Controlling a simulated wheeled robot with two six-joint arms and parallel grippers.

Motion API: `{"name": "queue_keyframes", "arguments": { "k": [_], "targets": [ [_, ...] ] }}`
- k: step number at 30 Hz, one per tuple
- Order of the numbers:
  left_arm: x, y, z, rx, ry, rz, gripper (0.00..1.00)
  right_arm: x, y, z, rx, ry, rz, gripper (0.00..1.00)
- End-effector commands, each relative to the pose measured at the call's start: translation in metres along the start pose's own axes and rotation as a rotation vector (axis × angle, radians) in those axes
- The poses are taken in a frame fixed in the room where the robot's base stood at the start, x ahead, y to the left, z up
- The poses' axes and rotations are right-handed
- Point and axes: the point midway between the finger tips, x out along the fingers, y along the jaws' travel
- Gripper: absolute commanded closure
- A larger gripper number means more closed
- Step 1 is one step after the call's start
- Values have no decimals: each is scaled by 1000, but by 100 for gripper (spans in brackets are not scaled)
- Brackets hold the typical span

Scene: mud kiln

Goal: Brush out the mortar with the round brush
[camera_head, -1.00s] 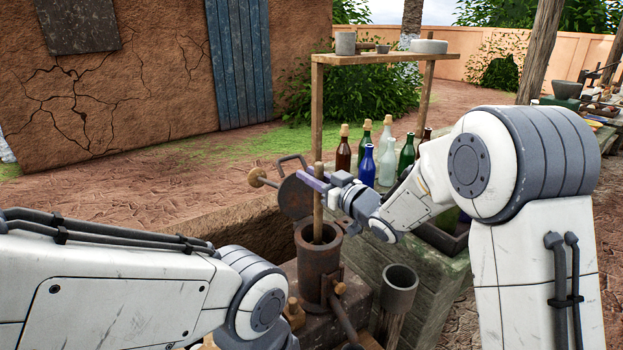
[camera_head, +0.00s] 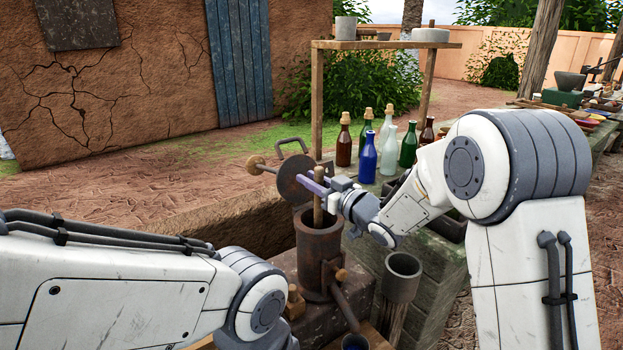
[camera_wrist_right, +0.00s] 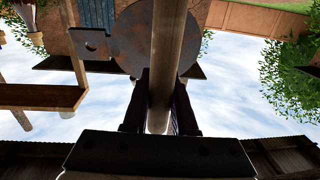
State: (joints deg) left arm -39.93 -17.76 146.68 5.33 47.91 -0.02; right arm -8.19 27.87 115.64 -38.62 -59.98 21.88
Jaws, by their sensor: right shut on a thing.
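The mortar (camera_head: 318,258) is a dark rusty metal cylinder with an open top, standing on a dark block. Its round rusty lid (camera_head: 292,186) is swung up behind the rim. My right gripper (camera_head: 318,185) is shut on a wooden rod (camera_head: 318,212), which stands nearly upright with its lower end inside the mortar. In the right wrist view the rod (camera_wrist_right: 167,60) runs between the two fingers (camera_wrist_right: 160,112). The rod's lower end is hidden, so I cannot tell whether it carries a brush. My left arm is at lower left, its gripper out of view.
A grey cup-like holder (camera_head: 402,277) stands on a post right of the mortar. Several bottles (camera_head: 368,158) stand on the bench behind. A wooden shelf (camera_head: 385,45) rises behind them.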

Motion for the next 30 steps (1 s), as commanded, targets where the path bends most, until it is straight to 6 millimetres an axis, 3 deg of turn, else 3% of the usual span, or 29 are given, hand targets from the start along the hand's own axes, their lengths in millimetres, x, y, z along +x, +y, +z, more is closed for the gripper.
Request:
{"name": "queue_keyframes", "arguments": {
  "k": [8,30],
  "targets": [
    [-5,0,0,0,0,0,34,0,0,-7,-1,2,0,100],
    [-74,5,-4,0,0,0,34,0,0,-94,-2,2,0,100]
  ]
}}
